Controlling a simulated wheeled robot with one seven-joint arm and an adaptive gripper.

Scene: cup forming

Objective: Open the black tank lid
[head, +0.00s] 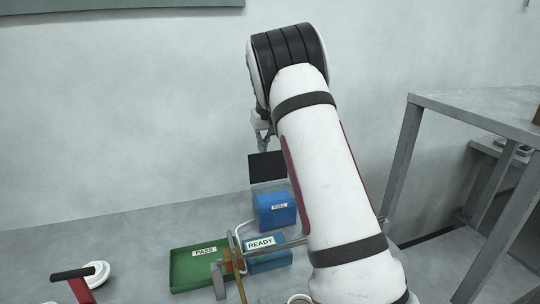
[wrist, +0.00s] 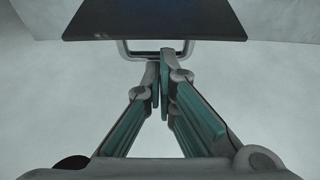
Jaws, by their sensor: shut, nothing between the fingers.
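In the head view my gripper (head: 264,142) is small, just above the lid and partly hidden by my arm. How far the lid is tilted is unclear.
A grey metal frame (head: 402,150) stands at right. The table's left side is mostly clear.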

